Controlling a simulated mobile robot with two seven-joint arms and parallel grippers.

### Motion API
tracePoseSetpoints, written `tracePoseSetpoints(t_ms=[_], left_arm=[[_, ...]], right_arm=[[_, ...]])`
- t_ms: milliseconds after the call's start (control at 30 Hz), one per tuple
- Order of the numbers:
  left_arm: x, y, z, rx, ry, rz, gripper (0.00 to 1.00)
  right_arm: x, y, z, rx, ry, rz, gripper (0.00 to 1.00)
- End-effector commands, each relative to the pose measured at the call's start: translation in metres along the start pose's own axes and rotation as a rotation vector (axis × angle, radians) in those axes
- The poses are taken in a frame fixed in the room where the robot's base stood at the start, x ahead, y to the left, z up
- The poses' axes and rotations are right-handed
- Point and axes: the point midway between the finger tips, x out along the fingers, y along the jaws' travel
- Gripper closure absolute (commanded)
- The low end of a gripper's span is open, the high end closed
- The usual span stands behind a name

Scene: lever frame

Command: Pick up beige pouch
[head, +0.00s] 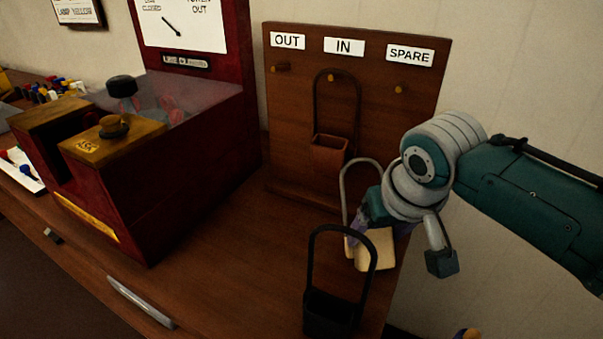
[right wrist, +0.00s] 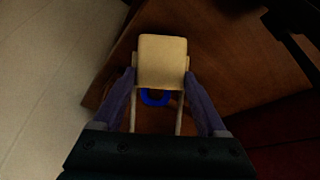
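The beige pouch (head: 375,255) stands on the table at the right, below the peg board, with its grey loop handle rising behind it. My right gripper (head: 381,230) is right over it, pointing down, with its purple fingers partly hidden in the head view. In the right wrist view the pouch (right wrist: 162,60) lies between the fingertips (right wrist: 160,74), which reach both its sides with little or no gap. I cannot tell whether they press on it. My left gripper is not in view.
A black pouch (head: 331,315) with a tall handle stands close in front. A brown pouch (head: 329,154) hangs under the IN sign on the board (head: 290,140). A dark red box (head: 190,150) stands left. A blue ring (right wrist: 155,97) shows near the beige pouch.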

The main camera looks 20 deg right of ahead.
Motion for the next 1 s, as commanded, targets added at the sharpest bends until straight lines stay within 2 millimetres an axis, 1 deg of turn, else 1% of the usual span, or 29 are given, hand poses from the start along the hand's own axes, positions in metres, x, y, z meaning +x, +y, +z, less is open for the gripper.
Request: tracePoseSetpoints(t_ms=[33,67,500,600,867,1000], left_arm=[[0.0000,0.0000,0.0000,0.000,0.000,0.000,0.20],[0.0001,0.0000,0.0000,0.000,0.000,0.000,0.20],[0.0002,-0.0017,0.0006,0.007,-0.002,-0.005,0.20],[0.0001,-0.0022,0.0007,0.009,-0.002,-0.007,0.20],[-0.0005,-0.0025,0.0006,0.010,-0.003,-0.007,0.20],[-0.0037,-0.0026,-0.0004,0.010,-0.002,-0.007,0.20]], right_arm=[[0.0000,0.0002,0.0002,0.000,0.000,0.000,0.37],[0.0000,0.0002,0.0002,0.000,0.000,0.000,0.41],[0.0000,0.0003,0.0002,0.000,-0.001,0.001,0.90],[-0.0006,0.0002,-0.0009,0.000,0.002,0.000,1.00],[-0.0015,0.0002,-0.0005,0.000,0.002,0.000,1.00],[-0.0074,0.0002,0.0015,0.000,0.002,0.000,1.00]])
